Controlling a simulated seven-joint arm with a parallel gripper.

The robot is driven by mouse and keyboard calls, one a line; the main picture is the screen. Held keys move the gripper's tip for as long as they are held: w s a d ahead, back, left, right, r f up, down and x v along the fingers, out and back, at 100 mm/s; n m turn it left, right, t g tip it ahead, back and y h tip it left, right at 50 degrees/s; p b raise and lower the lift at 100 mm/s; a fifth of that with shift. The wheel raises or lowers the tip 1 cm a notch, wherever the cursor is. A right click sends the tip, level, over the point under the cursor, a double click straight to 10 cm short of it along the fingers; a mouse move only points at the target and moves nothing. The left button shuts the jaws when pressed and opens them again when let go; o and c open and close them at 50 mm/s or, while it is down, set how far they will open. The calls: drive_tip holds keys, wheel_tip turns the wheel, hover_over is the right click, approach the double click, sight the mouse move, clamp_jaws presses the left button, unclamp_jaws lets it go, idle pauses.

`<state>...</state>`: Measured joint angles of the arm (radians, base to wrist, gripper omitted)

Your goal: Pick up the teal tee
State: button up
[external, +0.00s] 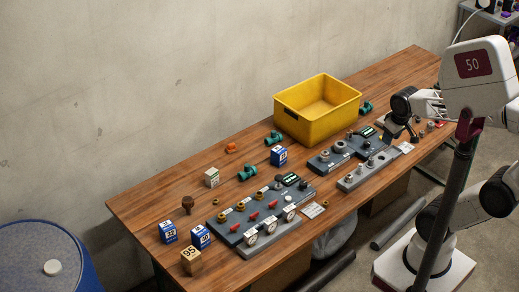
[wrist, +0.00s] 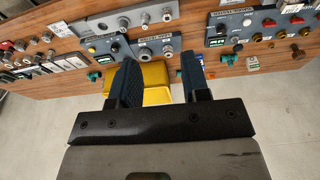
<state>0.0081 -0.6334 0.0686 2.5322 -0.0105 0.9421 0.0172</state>
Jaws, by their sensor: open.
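Three teal fittings lie apart on the wooden table in the external view: one (external: 248,173) left of the bin, one (external: 274,138) near the bin's left corner, and one (external: 367,107) right of the bin. They are too small to tell surely which is the tee. The wrist view also shows teal pieces at the left (wrist: 94,76) and right (wrist: 238,48). My gripper (wrist: 160,78) is open and empty, with the yellow bin (wrist: 150,96) seen between its fingers. In the external view my gripper is above the table's right part, clear of the teal pieces.
The yellow bin (external: 318,118) stands at the table's back. Grey panels with gauges and valves (external: 262,215) and more fittings (external: 345,155) line the front. Blue boxes (external: 279,155), a wooden block (external: 191,261) and an orange piece (external: 232,148) stand around. Bare wood shows at the back left.

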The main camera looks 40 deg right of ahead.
drive_tip(key=o, duration=0.4)
drive_tip(key=shift+c, duration=0.2)
